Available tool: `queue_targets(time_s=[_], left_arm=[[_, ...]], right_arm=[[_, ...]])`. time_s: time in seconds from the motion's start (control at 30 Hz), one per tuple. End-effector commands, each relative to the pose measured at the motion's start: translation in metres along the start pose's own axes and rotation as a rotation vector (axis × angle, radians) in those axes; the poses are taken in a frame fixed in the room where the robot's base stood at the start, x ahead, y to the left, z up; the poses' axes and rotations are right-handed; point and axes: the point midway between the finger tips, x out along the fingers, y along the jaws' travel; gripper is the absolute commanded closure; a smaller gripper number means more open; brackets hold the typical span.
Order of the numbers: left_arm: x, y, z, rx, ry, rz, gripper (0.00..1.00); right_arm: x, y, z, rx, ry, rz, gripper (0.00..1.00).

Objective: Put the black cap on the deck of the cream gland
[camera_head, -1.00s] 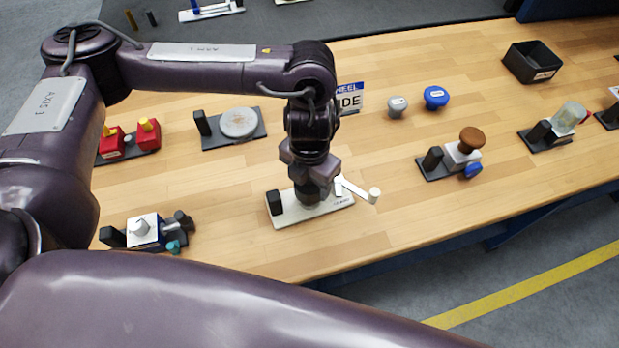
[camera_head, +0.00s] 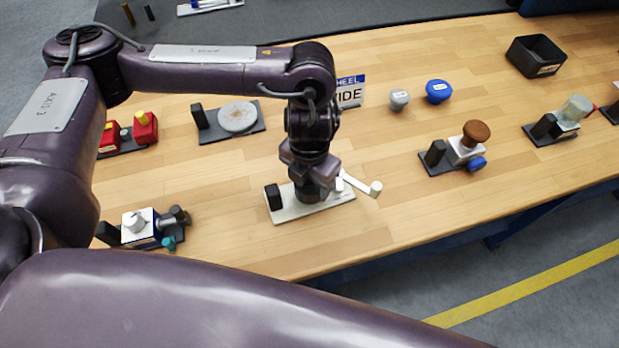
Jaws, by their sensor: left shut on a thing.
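My left gripper (camera_head: 315,180) points straight down over a cream base plate (camera_head: 330,205), just left of its cream lever (camera_head: 360,184). It is shut on a dark round piece (camera_head: 311,191), which I take to be the black cap; the jaws hide most of it. The cream gland is mostly hidden under my gripper, so I cannot tell whether the cap touches its deck. A black block (camera_head: 273,197) stands at the plate's left end. My right gripper is out of view.
A grey disc (camera_head: 238,117) on a dark plate and red blocks (camera_head: 145,128) stand at left. A blue-and-white fixture (camera_head: 141,228) is at front left. A brown-knobbed fixture (camera_head: 466,150) stands at right, a black bin (camera_head: 536,55) behind it. Wood between is clear.

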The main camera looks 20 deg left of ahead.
Motion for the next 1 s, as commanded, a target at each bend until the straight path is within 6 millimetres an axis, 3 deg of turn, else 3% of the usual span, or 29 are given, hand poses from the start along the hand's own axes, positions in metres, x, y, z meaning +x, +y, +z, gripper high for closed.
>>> queue_targets(time_s=[0.63,0.67,0.7,0.83,1.0], left_arm=[[0.017,0.0,0.0,0.0,0.0,0.0,0.7],[0.016,0.0,0.0,0.0,-0.001,0.0,0.37],[0.016,0.0,0.0,0.0,-0.001,0.0,0.31],[0.015,0.0,0.0,0.0,0.0,0.0,0.15],[0.015,0.0,0.0,0.0,0.0,0.0,0.15]], right_arm=[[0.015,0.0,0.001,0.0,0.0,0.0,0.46],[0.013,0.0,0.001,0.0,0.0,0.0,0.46],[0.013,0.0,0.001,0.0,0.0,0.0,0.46],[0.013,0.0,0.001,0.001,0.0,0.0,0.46],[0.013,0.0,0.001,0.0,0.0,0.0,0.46]])
